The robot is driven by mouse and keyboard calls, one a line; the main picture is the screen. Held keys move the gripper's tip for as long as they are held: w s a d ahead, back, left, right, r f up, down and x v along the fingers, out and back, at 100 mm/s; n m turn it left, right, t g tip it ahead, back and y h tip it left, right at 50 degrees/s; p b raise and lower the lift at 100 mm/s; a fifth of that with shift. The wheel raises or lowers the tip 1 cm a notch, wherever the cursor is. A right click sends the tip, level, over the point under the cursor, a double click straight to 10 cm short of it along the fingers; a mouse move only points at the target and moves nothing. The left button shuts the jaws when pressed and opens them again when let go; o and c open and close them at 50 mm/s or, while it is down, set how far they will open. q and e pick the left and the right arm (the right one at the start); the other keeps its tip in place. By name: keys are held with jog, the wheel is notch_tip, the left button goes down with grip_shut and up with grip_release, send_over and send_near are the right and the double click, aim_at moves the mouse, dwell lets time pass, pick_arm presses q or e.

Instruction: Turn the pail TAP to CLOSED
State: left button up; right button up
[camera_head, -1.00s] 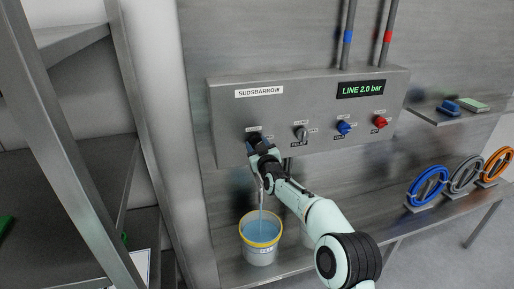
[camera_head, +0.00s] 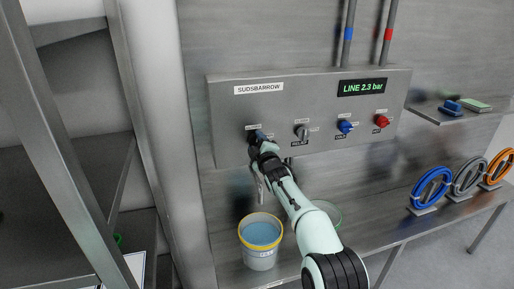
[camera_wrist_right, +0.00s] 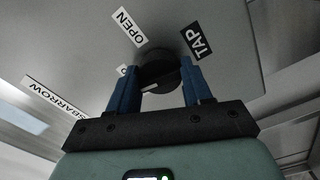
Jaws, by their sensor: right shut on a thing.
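The TAP knob (camera_wrist_right: 158,72) is a dark round knob on the grey panel (camera_head: 225,115), below the SUDSBARROW label. My right gripper (camera_head: 257,137) is at it, and its blue fingers (camera_wrist_right: 160,68) are shut on the knob's two sides in the right wrist view. An OPEN label (camera_wrist_right: 128,28) and a TAP label (camera_wrist_right: 201,42) show beside the knob; another label is mostly hidden by a finger. The pail (camera_head: 260,252), white with a yellow rim, stands below with bluish liquid in it. No falling stream is visible above it. My left gripper is out of view.
To the right on the panel are a grey knob (camera_head: 302,132), a blue knob (camera_head: 345,127) and a red knob (camera_head: 381,121). The display (camera_head: 362,88) reads LINE 2.3 bar. Coiled hoses (camera_head: 431,187) stand on the bench at right. A metal rack (camera_head: 75,150) is at left.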

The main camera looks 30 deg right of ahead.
jog(key=shift+r+n+b, duration=0.1)
jog(key=shift+n+b, duration=0.2)
jog(key=shift+n, duration=0.6)
jog(key=o, duration=1)
jog(key=shift+o, duration=0.2)
jog(key=shift+s+a+b, duration=0.1)
jog(key=shift+s+b, duration=0.1)
jog(key=shift+b, duration=0.25)
jog(key=shift+f+b+v, duration=0.25)
jog(key=shift+b+v, duration=0.85)
jog(key=shift+v, duration=0.1)
jog(key=b+v, duration=0.2)
jog(key=v, duration=0.8)
jog(key=shift+s+r+b, duration=0.15)
jog(key=shift+s+b, duration=0.1)
jog(key=shift+b, duration=0.1)
